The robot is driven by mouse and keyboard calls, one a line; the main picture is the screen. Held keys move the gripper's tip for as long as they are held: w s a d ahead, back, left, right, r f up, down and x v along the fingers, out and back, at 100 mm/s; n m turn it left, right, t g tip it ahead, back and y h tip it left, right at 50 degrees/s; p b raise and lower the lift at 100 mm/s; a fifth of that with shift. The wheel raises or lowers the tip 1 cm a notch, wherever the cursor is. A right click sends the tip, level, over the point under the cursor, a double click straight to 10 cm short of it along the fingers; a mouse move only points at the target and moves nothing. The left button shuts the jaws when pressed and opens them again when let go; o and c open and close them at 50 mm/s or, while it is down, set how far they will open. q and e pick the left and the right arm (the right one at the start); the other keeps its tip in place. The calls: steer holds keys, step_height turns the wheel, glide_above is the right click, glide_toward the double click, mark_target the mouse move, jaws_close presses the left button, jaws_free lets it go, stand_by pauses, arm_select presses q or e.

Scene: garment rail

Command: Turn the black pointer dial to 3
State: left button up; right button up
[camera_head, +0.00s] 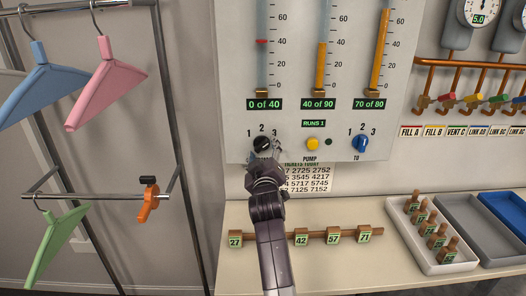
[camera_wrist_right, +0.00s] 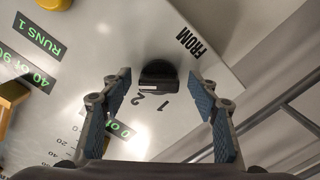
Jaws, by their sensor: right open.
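The black pointer dial (camera_head: 262,144) is on the grey panel, with 1, 2 and 3 printed around it; my right gripper partly covers it in the head view. In the right wrist view the black dial (camera_wrist_right: 158,72) shows between the fingers, beyond their tips, beside the word FROM. A pale mark is on its edge on the numbers' side; which number it points at is hard to tell. My right gripper (camera_head: 267,158) is open in front of the dial, and its blue-padded fingers (camera_wrist_right: 161,84) hold nothing. My left gripper is out of view.
A yellow PUMP button (camera_head: 312,143) and a blue TO dial (camera_head: 360,144) sit to the right on the panel. Numbered tags lie on the counter (camera_head: 330,272) below. Hangers and an orange clamp (camera_head: 148,204) are on the rail at left.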

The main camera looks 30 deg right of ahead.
step_height(320, 180, up, 10)
stand_by(0.6)
